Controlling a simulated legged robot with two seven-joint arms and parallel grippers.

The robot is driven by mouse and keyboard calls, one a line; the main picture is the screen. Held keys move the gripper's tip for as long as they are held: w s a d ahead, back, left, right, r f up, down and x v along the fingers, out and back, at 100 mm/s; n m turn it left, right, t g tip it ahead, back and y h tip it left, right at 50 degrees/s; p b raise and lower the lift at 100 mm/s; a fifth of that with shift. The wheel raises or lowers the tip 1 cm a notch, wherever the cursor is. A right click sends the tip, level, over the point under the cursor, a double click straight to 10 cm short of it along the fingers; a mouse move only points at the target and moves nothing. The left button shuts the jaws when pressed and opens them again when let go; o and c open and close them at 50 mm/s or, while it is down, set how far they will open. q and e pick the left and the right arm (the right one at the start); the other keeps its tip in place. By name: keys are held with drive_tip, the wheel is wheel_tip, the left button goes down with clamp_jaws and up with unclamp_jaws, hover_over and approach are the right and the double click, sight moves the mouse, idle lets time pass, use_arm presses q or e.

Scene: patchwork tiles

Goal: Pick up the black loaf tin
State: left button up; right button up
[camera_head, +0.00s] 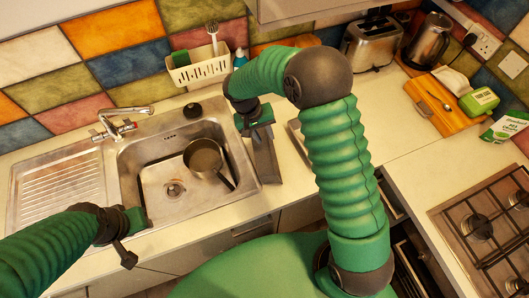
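A dark grey, long, narrow thing (266,160), which looks like the black loaf tin, lies on the counter just right of the sink. Its far end is hidden under my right gripper (254,122), which hangs over it. I cannot tell whether they touch or whether the fingers are apart. My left gripper (130,238) is at the front left edge of the sink, away from the tin. Its finger opening is not clear, and nothing shows in it.
A pan (204,157) with a dark handle is in the sink (150,186). A white rack (198,69) stands behind it. A toaster (372,42), a kettle (428,42) and a wooden board (436,105) are at the back right. A hob (485,225) is at the right. Counter right of my arm is clear.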

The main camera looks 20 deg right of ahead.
sight(269, 146)
drive_tip(key=p+x, duration=0.2)
drive_tip(key=x, duration=0.1)
drive_tip(key=shift+s+f, duration=0.2)
drive_tip(key=shift+f, duration=0.6)
drive_tip(key=shift+w+f, duration=0.1)
drive_tip(key=shift+d, duration=0.2)
clamp_jaws()
drive_tip(key=shift+a, duration=0.1)
